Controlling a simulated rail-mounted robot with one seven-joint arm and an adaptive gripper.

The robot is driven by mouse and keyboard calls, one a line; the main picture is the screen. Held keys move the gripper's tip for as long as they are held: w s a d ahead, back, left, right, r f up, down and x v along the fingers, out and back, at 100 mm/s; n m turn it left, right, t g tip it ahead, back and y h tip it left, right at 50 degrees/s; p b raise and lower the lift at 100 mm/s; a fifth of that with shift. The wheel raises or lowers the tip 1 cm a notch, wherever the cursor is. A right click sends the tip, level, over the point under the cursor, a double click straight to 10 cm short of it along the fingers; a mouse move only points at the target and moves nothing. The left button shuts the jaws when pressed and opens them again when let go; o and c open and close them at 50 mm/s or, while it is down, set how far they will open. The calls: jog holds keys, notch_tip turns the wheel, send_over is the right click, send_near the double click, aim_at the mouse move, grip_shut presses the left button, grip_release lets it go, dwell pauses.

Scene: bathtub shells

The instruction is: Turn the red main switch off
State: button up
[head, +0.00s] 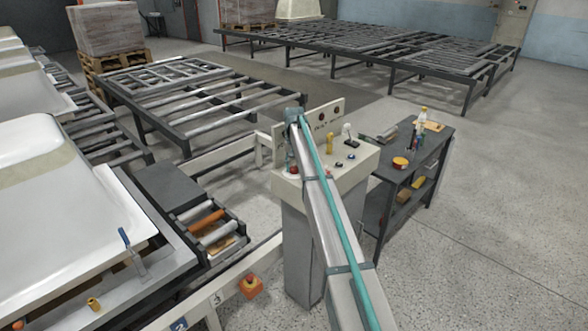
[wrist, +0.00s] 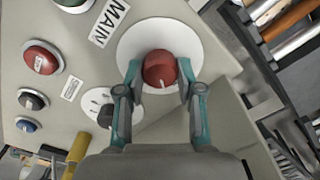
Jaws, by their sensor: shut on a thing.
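The red main switch (wrist: 159,69) is a round red knob on a white disc (wrist: 128,45), next to a label reading MAIN (wrist: 108,22) in the wrist view. A short white mark shows on the knob near its lower edge. My gripper (wrist: 158,78) has one teal-and-grey finger on each side of the knob and is shut on it. In the head view my gripper (head: 291,150) reaches down to the left side of the control console (head: 345,172). My arm hides part of the console there.
Near the switch are a red button (wrist: 41,57), a black knob (wrist: 33,99), a blue button (wrist: 28,124) and a yellow handle (wrist: 77,150). A dark cart (head: 428,150) with tools stands right of the console. Rollers (head: 213,225) lie left. Floor at right is clear.

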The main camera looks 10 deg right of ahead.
aim_at(294, 167)
jog(key=n+b, duration=0.1)
jog(key=n, duration=0.5)
jog(key=shift+n, duration=0.3)
dwell(0.4)
jog(key=o, duration=1.1)
jog(key=shift+o, duration=0.2)
notch_tip(294, 167, up, 12)
